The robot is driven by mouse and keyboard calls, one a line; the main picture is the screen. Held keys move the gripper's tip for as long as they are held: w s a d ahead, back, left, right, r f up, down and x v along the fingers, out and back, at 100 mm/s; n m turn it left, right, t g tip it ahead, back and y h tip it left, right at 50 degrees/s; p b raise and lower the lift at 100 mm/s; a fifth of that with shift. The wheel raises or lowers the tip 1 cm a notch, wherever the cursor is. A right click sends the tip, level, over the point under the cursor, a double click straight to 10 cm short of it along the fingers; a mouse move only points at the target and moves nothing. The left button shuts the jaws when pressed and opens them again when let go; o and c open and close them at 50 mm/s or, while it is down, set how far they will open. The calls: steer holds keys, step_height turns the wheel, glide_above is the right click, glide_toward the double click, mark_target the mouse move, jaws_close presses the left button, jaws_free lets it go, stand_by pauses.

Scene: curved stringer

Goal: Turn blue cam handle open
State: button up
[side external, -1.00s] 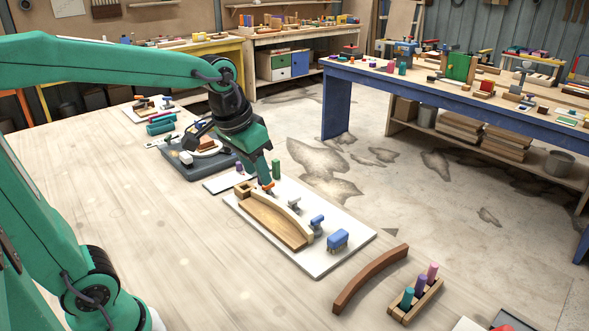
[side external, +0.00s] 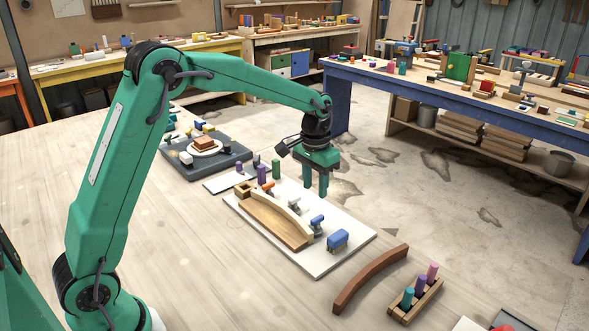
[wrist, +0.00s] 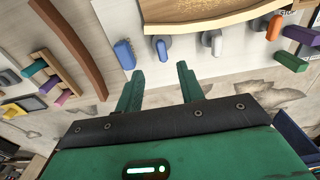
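The blue cam handle (side external: 316,222) stands on a grey pivot at the near right end of the curved pale wooden piece (side external: 290,216). It also shows in the wrist view (wrist: 161,48), upper middle-left, beside a blue block (wrist: 124,53). My gripper (side external: 316,193) is open and empty, pointing down above the far side of the white board (side external: 318,268). In the wrist view its two fingers (wrist: 160,80) are spread, with the blue handle ahead of the gap and apart from them. A light grey cam handle (side external: 294,203) and an orange cam handle (side external: 268,186) stand farther along the curve.
A green peg (side external: 276,168) and a purple peg (side external: 262,171) stand behind the board. A brown curved strip (side external: 370,279) and a peg rack (side external: 415,300) lie at the right. A dark grey tray (side external: 180,165) is at the back left. The table front is clear.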

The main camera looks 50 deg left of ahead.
mark_target(318, 217)
steer(key=shift+w+a+f, duration=0.1)
steer(key=shift+w+f, duration=0.35)
steer(key=shift+f, duration=0.2)
steer(key=shift+w+f, duration=0.4)
steer(key=shift+f, duration=0.2)
steer(key=shift+f, duration=3.9)
jaws_close()
